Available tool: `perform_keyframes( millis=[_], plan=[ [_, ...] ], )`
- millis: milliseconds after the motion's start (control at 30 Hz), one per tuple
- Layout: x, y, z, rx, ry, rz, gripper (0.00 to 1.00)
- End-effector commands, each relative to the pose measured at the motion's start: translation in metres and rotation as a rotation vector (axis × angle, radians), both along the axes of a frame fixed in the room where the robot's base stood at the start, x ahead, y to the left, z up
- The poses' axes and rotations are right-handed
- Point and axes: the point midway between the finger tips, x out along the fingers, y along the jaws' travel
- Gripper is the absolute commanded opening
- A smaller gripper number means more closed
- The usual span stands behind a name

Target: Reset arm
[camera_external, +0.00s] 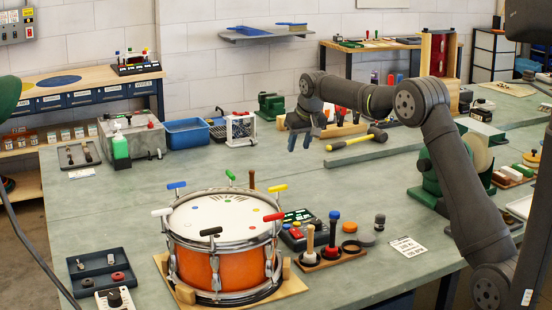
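My gripper (303,136) hangs in the air over the back middle of the bench, at the end of my arm, which reaches in from the right. Its fingers look small and point down. I see nothing held between them, but the gap is too small to judge. An orange drum (222,265) with a white head stands upright on a wooden base at the front. Several colored T-handled keys stand around its rim. My gripper is well behind and above the drum, apart from it.
A hammer (352,140) with a yellow handle lies right of my gripper. A tuner box and a tray with mallets (331,255) stand right of the drum. A blue bin (187,133) and a white wire rack (241,129) stand at the back. The bench middle (370,190) is clear.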

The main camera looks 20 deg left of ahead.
Motion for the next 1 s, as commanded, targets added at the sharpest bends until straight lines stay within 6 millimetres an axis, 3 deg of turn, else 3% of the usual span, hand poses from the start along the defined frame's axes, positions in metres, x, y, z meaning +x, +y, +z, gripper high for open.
perform_keyframes(
  millis=[1000],
  plan=[
    [-0.045, -0.11, -0.004, 0.0, -0.001, -0.697, 0.38]
  ],
)
